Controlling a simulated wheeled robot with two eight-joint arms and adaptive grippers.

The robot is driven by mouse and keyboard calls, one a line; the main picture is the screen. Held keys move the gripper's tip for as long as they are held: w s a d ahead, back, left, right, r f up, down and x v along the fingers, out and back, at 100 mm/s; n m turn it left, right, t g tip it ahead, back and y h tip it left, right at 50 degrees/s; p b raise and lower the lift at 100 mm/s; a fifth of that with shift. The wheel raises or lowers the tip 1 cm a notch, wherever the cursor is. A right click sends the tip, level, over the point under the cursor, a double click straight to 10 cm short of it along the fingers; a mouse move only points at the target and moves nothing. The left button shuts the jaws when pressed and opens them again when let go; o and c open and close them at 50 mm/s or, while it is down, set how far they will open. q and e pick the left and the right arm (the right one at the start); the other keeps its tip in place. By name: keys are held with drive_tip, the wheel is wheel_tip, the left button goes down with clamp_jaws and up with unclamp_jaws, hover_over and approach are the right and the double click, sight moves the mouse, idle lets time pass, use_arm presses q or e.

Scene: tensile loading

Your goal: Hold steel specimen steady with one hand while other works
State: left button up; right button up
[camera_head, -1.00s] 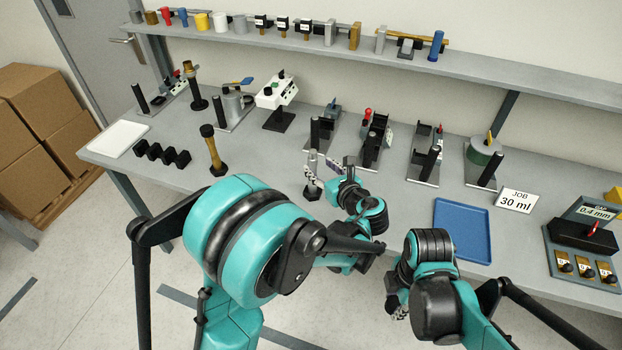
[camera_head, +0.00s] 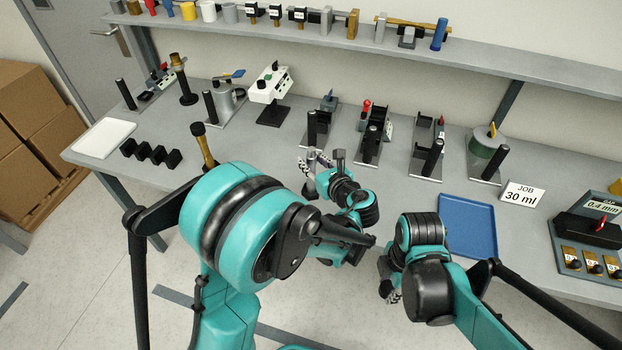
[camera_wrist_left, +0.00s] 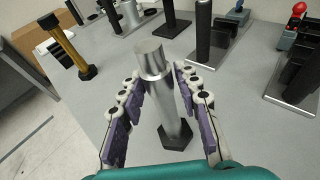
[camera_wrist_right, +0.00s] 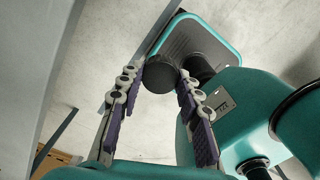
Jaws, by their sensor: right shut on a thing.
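The steel specimen (camera_wrist_left: 158,78) is a shiny upright cylinder on a dark hexagonal foot on the bench. In the left wrist view it stands between the two purple-padded fingers of my left gripper (camera_wrist_left: 158,88). The fingers are apart, with a gap showing beside it. In the head view my left gripper (camera_head: 317,163) is at the bench's front, partly hiding the specimen. My right gripper (camera_wrist_right: 158,90) points downward in front of the bench edge. It is shut on a dark round-ended thing (camera_wrist_right: 160,74), seen between its fingertips against my own teal base.
Several black-posted fixtures, such as one with a red knob (camera_head: 366,108), line the bench behind. Black blocks (camera_head: 150,152) sit at left.

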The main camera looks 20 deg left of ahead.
use_arm(q)
clamp_jaws()
drive_tip(key=shift+r, duration=0.25)
use_arm(e)
drive_tip(key=shift+r, duration=0.15)
